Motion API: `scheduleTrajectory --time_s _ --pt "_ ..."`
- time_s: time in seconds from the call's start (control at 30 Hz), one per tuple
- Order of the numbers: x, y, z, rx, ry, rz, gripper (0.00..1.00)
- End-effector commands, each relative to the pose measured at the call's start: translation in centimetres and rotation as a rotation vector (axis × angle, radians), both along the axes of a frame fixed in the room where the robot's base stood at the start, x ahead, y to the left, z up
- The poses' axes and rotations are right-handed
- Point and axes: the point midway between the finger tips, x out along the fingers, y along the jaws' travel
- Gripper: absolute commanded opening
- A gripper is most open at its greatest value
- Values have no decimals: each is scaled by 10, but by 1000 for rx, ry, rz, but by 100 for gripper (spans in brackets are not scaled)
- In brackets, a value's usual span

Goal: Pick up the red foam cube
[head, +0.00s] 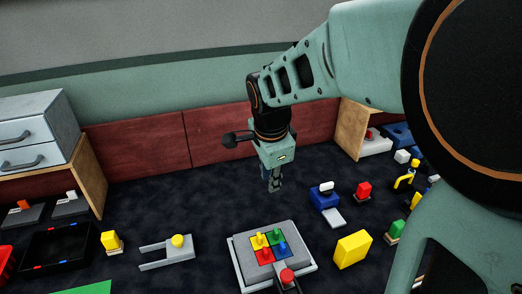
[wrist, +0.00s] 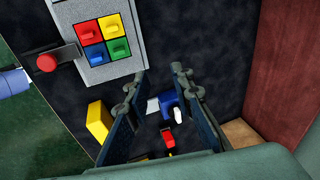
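My gripper (head: 272,184) hangs in the air behind the grey board, pointing down. In the wrist view its two fingers (wrist: 159,74) are spread apart with nothing held between them.
A grey board (head: 240,249) with four coloured squares and a red knob (head: 287,276) stands in front. Drawers (head: 35,130) stand at the left. Dark surface lies bare around my gripper.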

Motion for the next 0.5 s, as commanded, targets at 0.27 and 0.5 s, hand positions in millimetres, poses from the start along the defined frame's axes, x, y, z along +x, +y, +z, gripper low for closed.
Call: scheduleTrajectory --time_s 0.27,0.5 --pt "-90 18 -56 49 304 -82 22" --pt "-94 19 -94 48 317 -83 22"
